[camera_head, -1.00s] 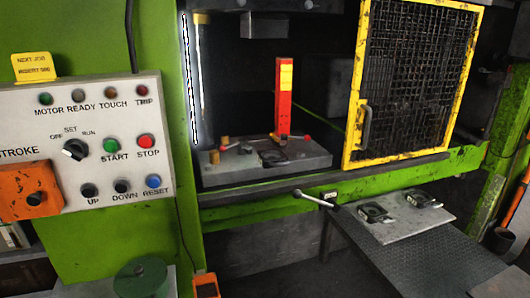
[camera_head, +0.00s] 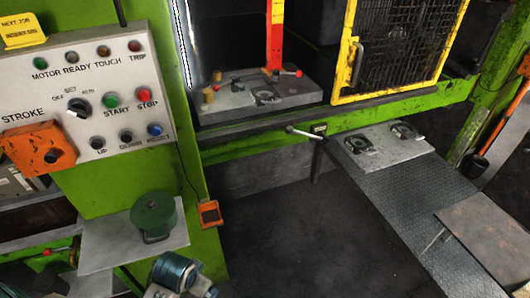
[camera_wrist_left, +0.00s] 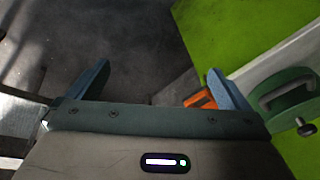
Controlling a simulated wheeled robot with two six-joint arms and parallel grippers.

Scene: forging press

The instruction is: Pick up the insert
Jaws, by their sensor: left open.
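Two dark inserts, a left one (camera_head: 357,144) and a right one (camera_head: 404,131), lie apart on a light grey plate (camera_head: 385,153) in front of the press, in the head view. Another dark insert-like piece (camera_head: 265,96) sits on the grey die block (camera_head: 295,92) inside the press, near a red upright post (camera_head: 274,40). My left gripper (camera_wrist_left: 160,82) is open and empty in the left wrist view, with dark floor between its blue fingers. No insert shows in that view. My right gripper is not in view.
The yellow mesh guard (camera_head: 342,60) stands right of the press opening. A grey slab (camera_head: 490,225) is at right. Floor in the middle is clear.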

